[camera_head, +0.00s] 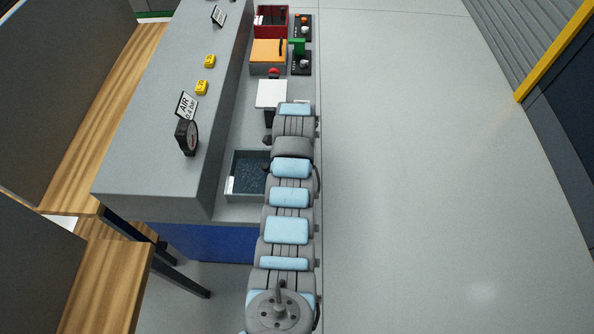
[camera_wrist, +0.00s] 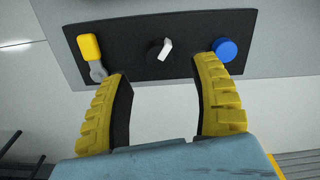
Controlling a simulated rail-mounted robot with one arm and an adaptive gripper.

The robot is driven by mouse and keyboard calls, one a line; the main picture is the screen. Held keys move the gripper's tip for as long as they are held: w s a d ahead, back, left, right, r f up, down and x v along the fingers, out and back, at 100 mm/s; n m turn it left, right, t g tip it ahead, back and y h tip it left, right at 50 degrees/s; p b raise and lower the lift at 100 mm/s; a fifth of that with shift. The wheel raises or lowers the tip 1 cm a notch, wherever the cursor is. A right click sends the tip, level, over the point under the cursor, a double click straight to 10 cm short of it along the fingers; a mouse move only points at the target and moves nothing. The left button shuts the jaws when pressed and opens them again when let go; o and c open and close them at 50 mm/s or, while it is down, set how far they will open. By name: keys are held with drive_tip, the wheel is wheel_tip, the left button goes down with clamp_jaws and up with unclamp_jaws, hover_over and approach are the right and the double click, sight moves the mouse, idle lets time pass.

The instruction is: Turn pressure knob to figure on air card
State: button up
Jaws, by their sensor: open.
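The air card (camera_head: 187,105) stands on the grey bench at the left in the head view and reads "AIR 0.4 bar". A round dark gauge (camera_head: 187,137) stands just in front of it; its needle is too small to read. In the wrist view a black knob with a white pointer (camera_wrist: 163,48) sits mid-panel, pointer tilted up and right. This looks like the pressure knob. My gripper (camera_wrist: 163,68) is open and empty, its yellow fingers spread on either side below the knob, apart from it. I cannot make out the gripper in the head view.
The dark panel (camera_wrist: 190,67) also holds a yellow-handled lever (camera_wrist: 90,48) at left, near the left finger, and a blue round button (camera_wrist: 225,48) at right, near the right finger. A grey basin (camera_head: 234,168) lies left of my arm. The right floor is clear.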

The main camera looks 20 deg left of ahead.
wheel_tip(320, 180, up, 7)
drive_tip(key=shift+f, duration=0.15)
idle(0.6)
